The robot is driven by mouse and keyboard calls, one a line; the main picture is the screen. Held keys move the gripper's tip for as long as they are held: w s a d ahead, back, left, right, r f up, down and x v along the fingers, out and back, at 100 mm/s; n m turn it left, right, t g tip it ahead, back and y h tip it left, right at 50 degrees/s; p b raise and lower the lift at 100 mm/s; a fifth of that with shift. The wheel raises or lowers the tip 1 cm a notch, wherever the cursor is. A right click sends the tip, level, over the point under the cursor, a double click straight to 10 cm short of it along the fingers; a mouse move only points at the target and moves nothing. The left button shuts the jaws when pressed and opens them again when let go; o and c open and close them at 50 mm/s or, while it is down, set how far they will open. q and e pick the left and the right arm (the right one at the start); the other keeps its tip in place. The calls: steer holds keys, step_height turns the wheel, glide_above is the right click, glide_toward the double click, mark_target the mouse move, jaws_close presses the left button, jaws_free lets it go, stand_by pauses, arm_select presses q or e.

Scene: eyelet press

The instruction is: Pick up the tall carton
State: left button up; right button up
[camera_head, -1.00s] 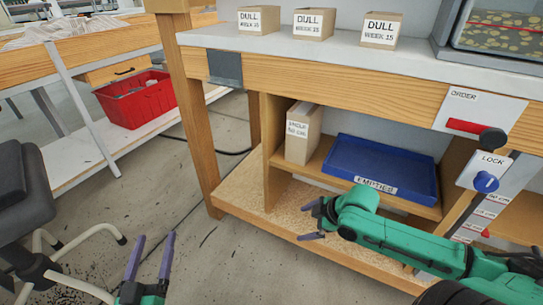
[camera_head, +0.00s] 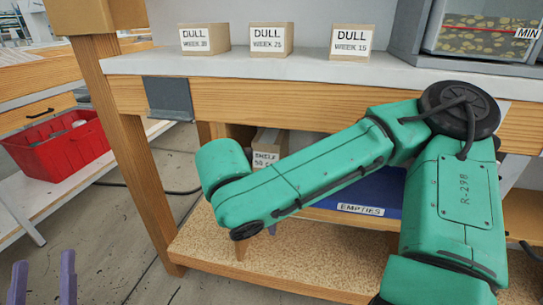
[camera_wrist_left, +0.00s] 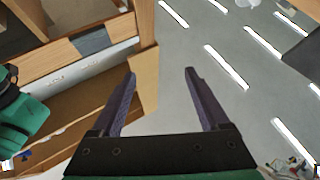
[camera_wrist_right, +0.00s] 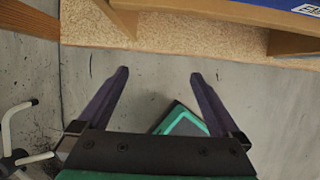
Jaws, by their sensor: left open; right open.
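The tall carton (camera_head: 268,142) is a tan box with a white "SHELF" label. It stands on the shelf under the bench, left of the blue tray, and my right arm hides its lower part in the head view. My right gripper is hidden behind its arm there, apart from a small purple tip. In the right wrist view it (camera_wrist_right: 159,74) is open and empty, with floor and the unit's wooden base beyond. My left gripper (camera_head: 43,280) is open and empty at the lower left of the head view, apart from the carton. It also shows in the left wrist view (camera_wrist_left: 160,73).
Three small "DULL" boxes, left (camera_head: 204,38), middle (camera_head: 271,39) and right (camera_head: 351,41), stand on the benchtop. The blue "EMPTIES" tray (camera_head: 375,200) is partly behind my right arm. A wooden leg (camera_head: 143,180) bounds the bench's left side. A red bin (camera_head: 60,150) sits further left.

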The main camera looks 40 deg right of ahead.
arm_select(q)
steer(key=s+d+f+n+g+y+p, duration=0.1)
steer(key=s+f+g, duration=0.25)
steer(key=f, duration=0.75)
steer(key=s+d+f+g+y, duration=0.1)
steer(key=s+f+g, duration=0.3)
steer(key=f, duration=0.6)
steer(key=s+f+n+g+p, duration=0.1)
steer(key=s+f+g, duration=0.3)
steer(key=f, duration=0.7)
arm_select(e)
steer(key=w+d, duration=0.2)
steer(key=d, duration=0.1)
steer(key=w+d, duration=0.2)
steer(key=d, duration=0.1)
steer(key=w+d, duration=0.2)
steer(key=d, duration=0.1)
steer(key=shift+w+d+f, duration=0.2)
steer(key=shift+d+f, duration=0.05)
steer(key=shift+d, duration=0.05)
steer(key=shift+w+d+f+b, duration=0.1)
steer(key=shift+f+b, duration=0.2)
steer(key=shift+b, duration=0.15)
arm_select(q)
steer(key=w+r+t, duration=0.4)
steer(key=w+r, duration=0.1)
steer(key=r, duration=0.2)
steer(key=shift+r+m, duration=0.3)
steer(key=shift+r, duration=0.1)
